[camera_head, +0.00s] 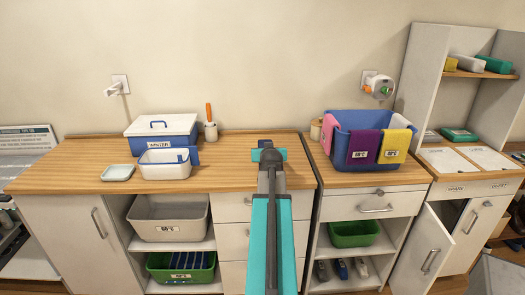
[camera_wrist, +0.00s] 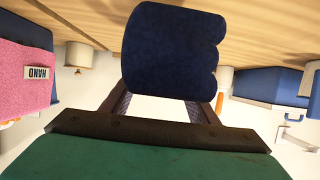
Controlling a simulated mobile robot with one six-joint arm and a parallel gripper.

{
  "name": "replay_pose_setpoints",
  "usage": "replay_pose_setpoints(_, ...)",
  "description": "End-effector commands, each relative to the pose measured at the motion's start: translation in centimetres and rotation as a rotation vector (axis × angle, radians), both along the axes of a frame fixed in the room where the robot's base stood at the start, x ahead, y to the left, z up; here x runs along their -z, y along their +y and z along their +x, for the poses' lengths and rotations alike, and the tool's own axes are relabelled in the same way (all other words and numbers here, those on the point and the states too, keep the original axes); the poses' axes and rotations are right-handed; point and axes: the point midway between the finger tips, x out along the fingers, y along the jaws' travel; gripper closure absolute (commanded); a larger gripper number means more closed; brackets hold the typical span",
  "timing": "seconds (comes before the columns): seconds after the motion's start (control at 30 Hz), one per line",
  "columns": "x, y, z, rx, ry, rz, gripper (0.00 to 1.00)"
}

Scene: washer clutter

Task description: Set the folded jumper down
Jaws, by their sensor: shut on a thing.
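The folded jumper, dark navy, fills the upper middle of the wrist view (camera_wrist: 172,50), and a small dark part of it shows beyond my arm in the head view (camera_head: 265,143). My gripper (camera_wrist: 165,96) is shut on it, with a finger at each side. In the head view my gripper (camera_head: 268,156) is over the wooden worktop (camera_head: 235,170), near its right end. My arm hides most of the jumper there. I cannot tell whether the jumper touches the worktop.
A blue-and-white lidded box (camera_head: 162,128), a white bin (camera_head: 165,163) and a pale dish (camera_head: 118,173) stand left. A brush pot (camera_head: 210,131) is behind. A blue tub (camera_head: 345,118) with pink, purple and yellow cloths stands right, past a gap. The worktop is bare left of my gripper.

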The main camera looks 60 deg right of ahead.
Motion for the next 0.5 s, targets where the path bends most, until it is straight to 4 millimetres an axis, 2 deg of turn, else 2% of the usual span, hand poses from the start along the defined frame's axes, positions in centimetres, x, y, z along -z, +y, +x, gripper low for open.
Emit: replay_pose_setpoints(0.5,0.3,-4.3,4.3,0.000,0.000,-0.002,0.77)
